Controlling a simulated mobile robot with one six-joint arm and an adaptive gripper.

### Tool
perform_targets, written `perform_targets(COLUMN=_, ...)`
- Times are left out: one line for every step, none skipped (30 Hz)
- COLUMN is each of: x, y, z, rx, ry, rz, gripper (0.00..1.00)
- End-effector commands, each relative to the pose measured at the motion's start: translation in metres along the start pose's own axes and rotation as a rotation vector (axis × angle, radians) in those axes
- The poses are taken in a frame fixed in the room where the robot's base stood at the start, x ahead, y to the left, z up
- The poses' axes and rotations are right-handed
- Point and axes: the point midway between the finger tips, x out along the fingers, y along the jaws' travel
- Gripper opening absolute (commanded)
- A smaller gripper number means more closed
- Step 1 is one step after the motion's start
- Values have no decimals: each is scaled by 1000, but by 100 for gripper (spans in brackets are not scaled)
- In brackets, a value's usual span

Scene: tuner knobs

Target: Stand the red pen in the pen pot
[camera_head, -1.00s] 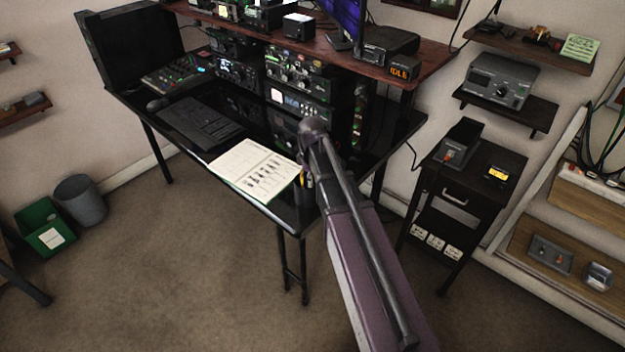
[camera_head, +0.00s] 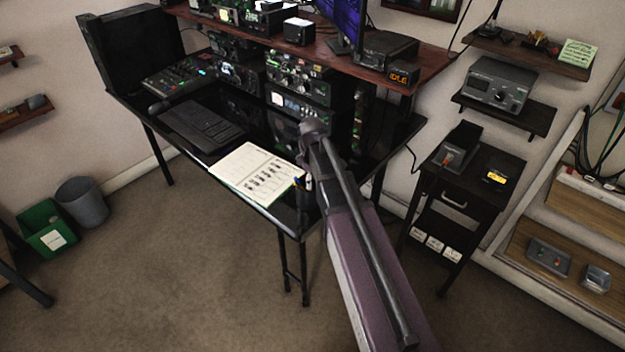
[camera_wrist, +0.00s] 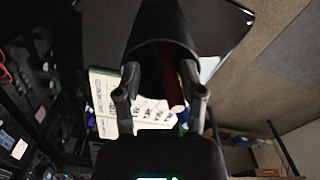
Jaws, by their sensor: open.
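In the wrist view my gripper (camera_wrist: 163,82) is open, one finger on each side of a dark hollow shape, which looks like the black pen pot (camera_wrist: 160,22). Its mouth faces the camera. A dark red strip (camera_wrist: 186,72), probably the red pen, shows at the right of the mouth, close to the right finger. A blue and white pen end (camera_wrist: 179,108) shows just below it. In the head view small coloured pen ends (camera_head: 299,183) show at the desk's front right, beside my arm. My arm hides the gripper there, and contact with the fingers cannot be told.
An open notebook (camera_head: 255,172) lies on the black desk (camera_head: 285,211) left of the pens. A keyboard (camera_head: 203,127) and stacked radios (camera_head: 298,80) stand farther back. A dark side stand (camera_head: 470,190) is to the right. Floor in front is clear.

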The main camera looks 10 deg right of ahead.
Motion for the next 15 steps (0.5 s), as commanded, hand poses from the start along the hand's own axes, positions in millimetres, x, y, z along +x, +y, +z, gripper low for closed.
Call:
perform_targets(x=-8, y=0, z=0, rx=0, ry=0, rz=0, gripper=52)
perform_targets(x=-11, y=0, z=0, rx=0, ry=0, rz=0, gripper=52)
perform_targets(x=-14, y=0, z=0, rx=0, ry=0, rz=0, gripper=52)
perform_targets(x=-17, y=0, z=1, rx=0, ry=0, rz=0, gripper=52)
perform_targets(x=-19, y=-1, z=1, rx=0, ry=0, rz=0, gripper=52)
perform_targets(x=-23, y=-1, z=1, rx=0, ry=0, rz=0, gripper=52)
perform_targets(x=-25, y=-1, z=1, rx=0, ry=0, rz=0, gripper=52)
perform_targets(x=-28, y=-1, z=2, rx=0, ry=0, rz=0, gripper=52)
perform_targets(x=-31, y=-1, z=2, rx=0, ry=0, rz=0, gripper=52)
perform_targets(x=-34, y=-1, z=2, rx=0, ry=0, rz=0, gripper=52)
perform_targets(x=-36, y=-2, z=2, rx=0, ry=0, rz=0, gripper=52)
perform_targets(x=-39, y=-2, z=2, rx=0, ry=0, rz=0, gripper=52)
perform_targets(x=-42, y=-2, z=2, rx=0, ry=0, rz=0, gripper=52)
perform_targets(x=-44, y=-2, z=2, rx=0, ry=0, rz=0, gripper=52)
perform_targets(x=-48, y=-2, z=2, rx=0, ry=0, rz=0, gripper=52)
